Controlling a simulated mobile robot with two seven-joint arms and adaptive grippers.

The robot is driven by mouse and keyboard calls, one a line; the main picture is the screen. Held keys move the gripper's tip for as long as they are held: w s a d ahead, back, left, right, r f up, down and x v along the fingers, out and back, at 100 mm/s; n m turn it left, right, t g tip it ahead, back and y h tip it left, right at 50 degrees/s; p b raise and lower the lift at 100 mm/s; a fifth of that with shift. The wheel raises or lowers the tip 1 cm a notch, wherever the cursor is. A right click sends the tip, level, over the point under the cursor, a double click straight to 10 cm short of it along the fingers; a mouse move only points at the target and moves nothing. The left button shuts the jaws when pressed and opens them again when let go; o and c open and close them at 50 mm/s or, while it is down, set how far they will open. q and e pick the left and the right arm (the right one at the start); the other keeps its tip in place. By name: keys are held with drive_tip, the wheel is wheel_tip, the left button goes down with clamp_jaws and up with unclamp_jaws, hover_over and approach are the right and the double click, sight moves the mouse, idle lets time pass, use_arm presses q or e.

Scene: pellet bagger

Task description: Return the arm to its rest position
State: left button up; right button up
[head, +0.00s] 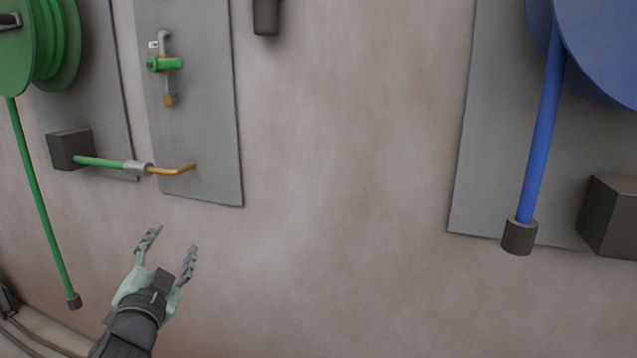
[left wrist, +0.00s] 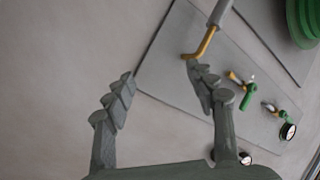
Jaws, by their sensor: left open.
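My left gripper (head: 168,254) is open and empty at the lower left of the head view, in front of the bare wall below a grey panel. In the left wrist view the left gripper (left wrist: 165,95) has its two fingers spread apart with nothing between them. Behind its right finger is the grey panel (left wrist: 175,70) with an orange bent pipe (left wrist: 203,45). The same grey panel (head: 205,120) and orange pipe (head: 175,170) stand above the gripper in the head view. My right gripper is not in view.
A green hose reel (head: 45,50) with a hanging green hose (head: 38,200) is at the left. A green-handled valve (head: 165,64) sits on the panel. A blue reel (head: 600,45) with a blue hose (head: 543,130) hangs at the right.

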use_arm(q)
drive_tip(key=s+a+f+n+g, duration=0.15)
drive_tip(key=s+f+g, duration=0.35)
drive_tip(key=f, duration=0.7)
drive_tip(key=s+a+f+n+g, duration=0.1)
drive_tip(key=s+f+n+g, duration=0.2)
drive_tip(key=s+f, duration=0.65)
drive_tip(key=s+d+f+n+g+h, duration=0.1)
drive_tip(key=s+d+f+g, duration=0.2)
drive_tip(key=s+f+g, duration=0.5)
drive_tip(key=s+f+p, duration=0.1)
drive_tip(key=s+f, duration=0.9)
drive_tip(key=shift+f, duration=0.15)
use_arm(e)
drive_tip(key=shift+w+a+f, duration=0.1)
drive_tip(key=shift+w+f, duration=0.05)
drive_tip(key=shift+f, duration=0.45)
drive_tip(key=shift+w+a+f, duration=0.1)
drive_tip(key=shift+w+f, duration=0.05)
drive_tip(key=shift+f, duration=0.45)
drive_tip(key=shift+s+d, duration=0.2)
drive_tip(key=shift+s, duration=0.25)
drive_tip(key=shift+w, duration=0.2)
drive_tip(key=shift+w+a+r, duration=0.1)
drive_tip(key=shift+w+r, duration=0.05)
drive_tip(key=shift+w, duration=0.15)
drive_tip(key=shift+s, duration=0.25)
